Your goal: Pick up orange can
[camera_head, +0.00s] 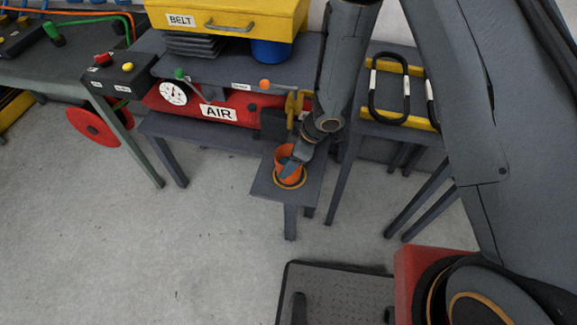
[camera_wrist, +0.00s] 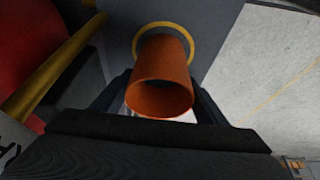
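The orange can (camera_head: 286,155) stands upright on a small grey stand (camera_head: 262,188), inside a yellow ring (camera_head: 291,184) marked on its top. In the wrist view the can (camera_wrist: 162,72) is centred, its open rim toward the camera and its base within the yellow ring (camera_wrist: 137,40). My gripper (camera_head: 289,168) is down at the can, with one finger on each side of it. In the wrist view the fingers of my gripper (camera_wrist: 162,88) lie close along the can's sides. I cannot tell whether they press on it.
A red air tank (camera_head: 240,104) under a grey bench is just behind the stand, with a yellow valve handle (camera_head: 294,106) near my arm. The floor (camera_head: 190,245) in front is open.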

